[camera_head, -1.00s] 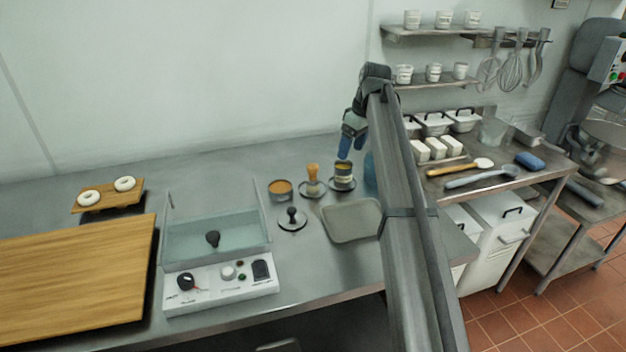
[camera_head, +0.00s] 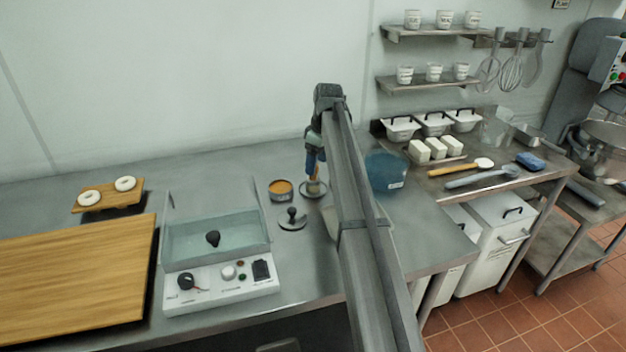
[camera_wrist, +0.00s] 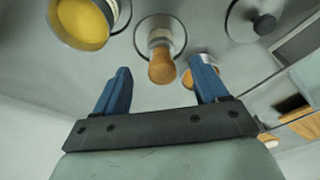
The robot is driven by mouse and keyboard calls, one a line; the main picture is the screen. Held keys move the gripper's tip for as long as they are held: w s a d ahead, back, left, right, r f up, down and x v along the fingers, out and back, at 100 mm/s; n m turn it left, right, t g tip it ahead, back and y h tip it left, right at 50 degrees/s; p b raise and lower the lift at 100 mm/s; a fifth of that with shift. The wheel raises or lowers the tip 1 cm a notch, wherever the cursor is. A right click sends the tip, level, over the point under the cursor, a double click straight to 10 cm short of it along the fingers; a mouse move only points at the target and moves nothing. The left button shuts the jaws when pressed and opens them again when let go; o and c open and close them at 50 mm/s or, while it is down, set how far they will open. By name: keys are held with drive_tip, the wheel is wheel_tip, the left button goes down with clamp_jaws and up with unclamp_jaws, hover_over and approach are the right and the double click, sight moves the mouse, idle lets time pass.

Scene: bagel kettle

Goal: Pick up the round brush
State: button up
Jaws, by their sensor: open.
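The round brush (camera_wrist: 161,66) has an orange-brown wooden handle and a pale lower part, and stands upright on a round, dark-rimmed saucer (camera_wrist: 141,48). In the wrist view its handle end points toward the camera. My gripper (camera_wrist: 161,76) is open, with one blue finger on each side of the handle in the picture. I see no contact, and how deep the handle sits between the fingers is unclear. In the head view my gripper (camera_head: 312,170) is directly over the brush and hides most of it; the saucer (camera_head: 313,190) shows below.
A cup with yellow contents (camera_wrist: 80,22) stands beside the brush. A black-knobbed tool (camera_head: 292,218) on a disc and an orange-topped tin (camera_head: 281,190) are close by. A glass-walled kettle (camera_head: 216,240) is to the left.

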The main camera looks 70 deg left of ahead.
drive_tip(key=shift+s+a+f, duration=0.15)
drive_tip(key=shift+f, duration=0.8)
drive_tip(key=shift+s+a+f, duration=0.15)
drive_tip(key=shift+s+f, duration=0.05)
drive_tip(key=shift+f, duration=0.8)
drive_tip(key=shift+s+a+f, duration=0.15)
drive_tip(key=shift+f, duration=0.8)
drive_tip(key=shift+c, duration=0.4)
drive_tip(key=c, duration=1.1)
